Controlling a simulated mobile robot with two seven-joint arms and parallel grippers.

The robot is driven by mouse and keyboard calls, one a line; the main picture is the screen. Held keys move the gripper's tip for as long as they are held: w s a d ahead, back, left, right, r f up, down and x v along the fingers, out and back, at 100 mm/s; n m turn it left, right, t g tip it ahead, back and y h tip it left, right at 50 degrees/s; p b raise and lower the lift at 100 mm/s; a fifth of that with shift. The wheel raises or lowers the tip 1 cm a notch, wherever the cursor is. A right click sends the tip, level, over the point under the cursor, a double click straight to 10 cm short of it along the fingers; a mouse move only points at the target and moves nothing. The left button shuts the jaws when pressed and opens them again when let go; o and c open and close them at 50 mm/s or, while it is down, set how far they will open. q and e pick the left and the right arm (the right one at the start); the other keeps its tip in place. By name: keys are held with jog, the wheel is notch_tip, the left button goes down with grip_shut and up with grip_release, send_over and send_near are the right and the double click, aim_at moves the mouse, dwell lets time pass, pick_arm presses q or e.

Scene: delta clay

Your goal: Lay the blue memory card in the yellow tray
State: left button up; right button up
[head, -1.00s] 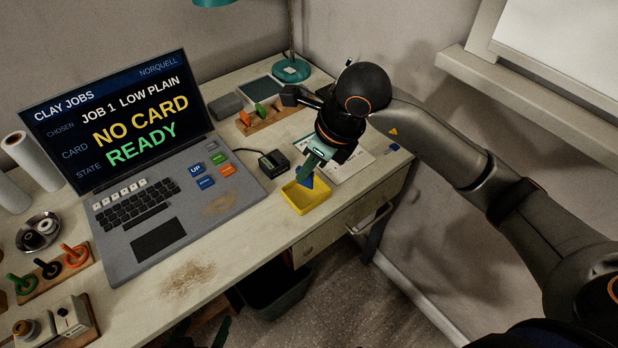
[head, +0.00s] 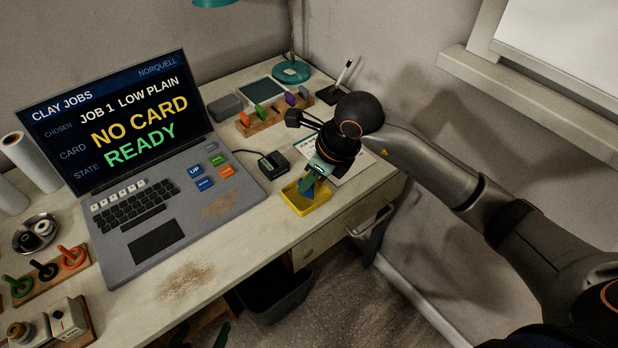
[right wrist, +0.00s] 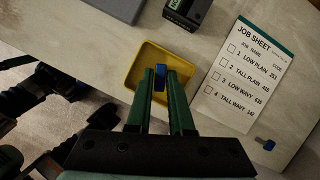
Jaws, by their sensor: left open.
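The blue memory card (right wrist: 160,76) is between the green fingertips of my right gripper (right wrist: 161,72), which is shut on it. In the head view the right gripper (head: 312,185) points down at the yellow tray (head: 324,202), with the blue card (head: 308,194) low within its outline. Whether the card touches the tray floor I cannot tell. The tray also shows in the right wrist view (right wrist: 134,83), with nothing else seen in it. My left gripper (head: 221,333) is open, dark and partly cut off at the bottom edge, away from the tray.
A black box (head: 273,164) stands behind the tray. The laptop (head: 157,248) is to the left. The desk's front edge is close to the tray.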

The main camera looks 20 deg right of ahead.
jog(key=o, duration=0.3)
jog(key=shift+o, duration=0.2)
jog(key=shift+r, duration=0.2)
jog(key=p+v, duration=0.1)
jog(key=v, duration=1.1)
jog(key=shift+p, duration=0.4)
